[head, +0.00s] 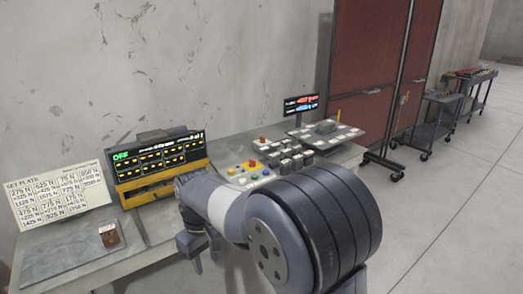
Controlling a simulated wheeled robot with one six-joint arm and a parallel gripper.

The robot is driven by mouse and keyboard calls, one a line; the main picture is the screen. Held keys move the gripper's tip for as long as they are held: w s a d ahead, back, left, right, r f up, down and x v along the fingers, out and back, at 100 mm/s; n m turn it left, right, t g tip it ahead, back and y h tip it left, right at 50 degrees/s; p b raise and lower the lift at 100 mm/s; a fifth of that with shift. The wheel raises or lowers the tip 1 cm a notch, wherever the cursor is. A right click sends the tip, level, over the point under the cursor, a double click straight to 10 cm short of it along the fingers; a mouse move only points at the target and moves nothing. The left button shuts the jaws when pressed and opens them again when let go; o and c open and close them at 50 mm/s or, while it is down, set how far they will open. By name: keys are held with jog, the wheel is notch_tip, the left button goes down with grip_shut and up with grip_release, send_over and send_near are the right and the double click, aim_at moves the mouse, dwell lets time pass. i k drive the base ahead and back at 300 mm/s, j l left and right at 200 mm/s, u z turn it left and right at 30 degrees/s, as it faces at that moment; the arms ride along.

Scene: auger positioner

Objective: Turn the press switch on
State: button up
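A display panel (155,157) in a yellow housing stands on the bench against the wall, with green text that seems to read OFF and rows of yellow readouts. I cannot tell which control is the press switch. My gripper (205,256) points down in front of the bench's front edge, below and right of the display. Its fingers look apart with nothing between them, and it touches no control.
A white set plate (60,196) with printed force values leans at the left. A small brown block (108,235) with a white label sits before it. A small screen (300,104) and a tray of parts (326,129) are at the bench's right. Carts (436,117) stand beyond; the floor at right is clear.

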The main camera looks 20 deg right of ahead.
aim_at(252, 162)
jog(key=i+l+z, duration=0.1)
jog(key=i+z, duration=0.35)
jog(key=i, duration=1.75)
